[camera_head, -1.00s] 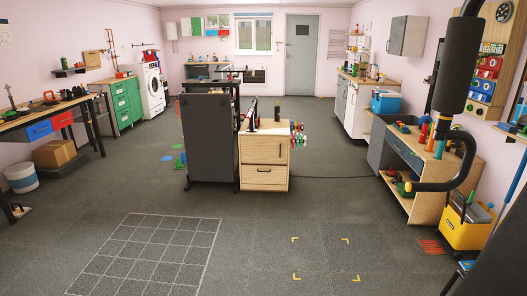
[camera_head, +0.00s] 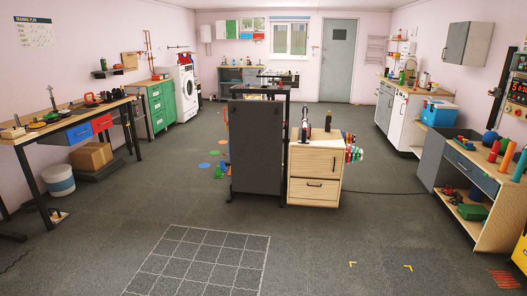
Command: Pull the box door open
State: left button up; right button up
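Neither of my grippers shows in the head view. No box with an evident door stands out, so I cannot tell which thing is the box. A light wooden cabinet (camera_head: 316,163) in the middle of the room has two fronts with dark handles, and both look shut. A tall dark grey panel (camera_head: 256,147) in a black frame stands directly left of it. Whether this panel is a door cannot be told.
A workbench (camera_head: 68,121) runs along the left wall, with a cardboard box (camera_head: 91,156) beneath. A cluttered bench (camera_head: 492,200) stands at the right. White grid lines (camera_head: 200,262) mark the floor. The front floor is clear.

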aim_at(305, 162)
jog(key=i+j+z, duration=0.1)
jog(key=i, duration=0.35)
jog(key=i+j+z, duration=0.1)
jog(key=i, duration=0.3)
jog(key=i+j+z, duration=0.1)
jog(key=i, duration=0.3)
jog(key=i+j, duration=0.3)
jog(key=i, duration=0.15)
jog(key=i+z, duration=0.4)
jog(key=i, duration=1.45)
